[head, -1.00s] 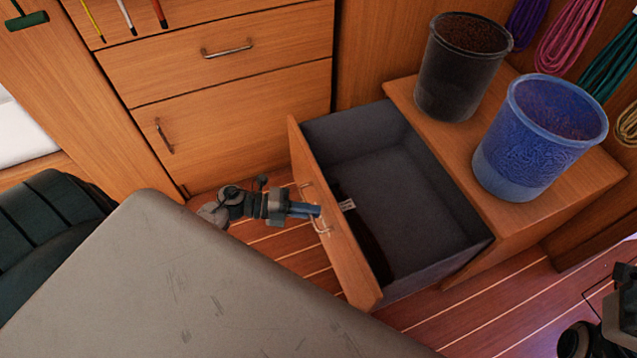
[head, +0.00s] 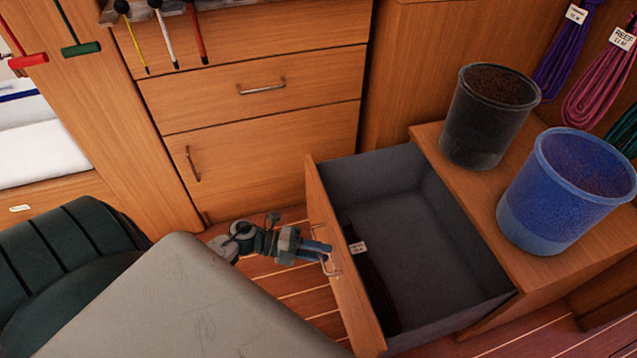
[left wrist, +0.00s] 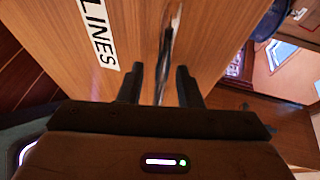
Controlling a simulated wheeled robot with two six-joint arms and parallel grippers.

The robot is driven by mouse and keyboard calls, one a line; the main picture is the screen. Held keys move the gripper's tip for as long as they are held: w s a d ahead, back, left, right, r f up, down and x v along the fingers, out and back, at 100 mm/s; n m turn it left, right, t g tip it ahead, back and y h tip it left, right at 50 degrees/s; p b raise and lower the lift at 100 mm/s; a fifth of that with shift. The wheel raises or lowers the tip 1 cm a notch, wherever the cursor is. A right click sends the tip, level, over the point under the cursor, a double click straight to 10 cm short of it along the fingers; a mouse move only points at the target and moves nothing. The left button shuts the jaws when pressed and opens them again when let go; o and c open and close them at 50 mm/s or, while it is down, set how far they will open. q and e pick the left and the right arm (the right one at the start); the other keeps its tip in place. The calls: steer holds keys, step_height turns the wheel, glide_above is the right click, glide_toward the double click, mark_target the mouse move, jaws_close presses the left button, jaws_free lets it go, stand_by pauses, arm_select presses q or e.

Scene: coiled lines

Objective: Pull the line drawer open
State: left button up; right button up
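The line drawer (head: 345,270) stands pulled out of the low wooden cabinet, its grey inside showing. In the left wrist view its wooden front (left wrist: 60,50) carries a "LINES" label. Its metal handle (head: 330,262) is on the outer face. My left gripper (head: 322,252) is at this handle. In the left wrist view the handle (left wrist: 166,55) lies between the two fingers, which are apart with gaps beside it. A dark coil (head: 375,285) with a white tag lies in the drawer, along the front. My right gripper is not in view.
A black bucket (head: 490,120) and a blue bucket (head: 565,190) stand on the cabinet top. A grey surface (head: 180,305) fills the lower left foreground. Wooden drawers (head: 260,115) stand behind. Coiled lines (head: 600,85) hang at upper right.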

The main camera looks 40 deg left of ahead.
arm_select(q)
steer(key=p+v, duration=0.2)
steer(key=v, duration=0.8)
steer(key=shift+s+a, duration=0.25)
steer(key=shift+a, duration=0.1)
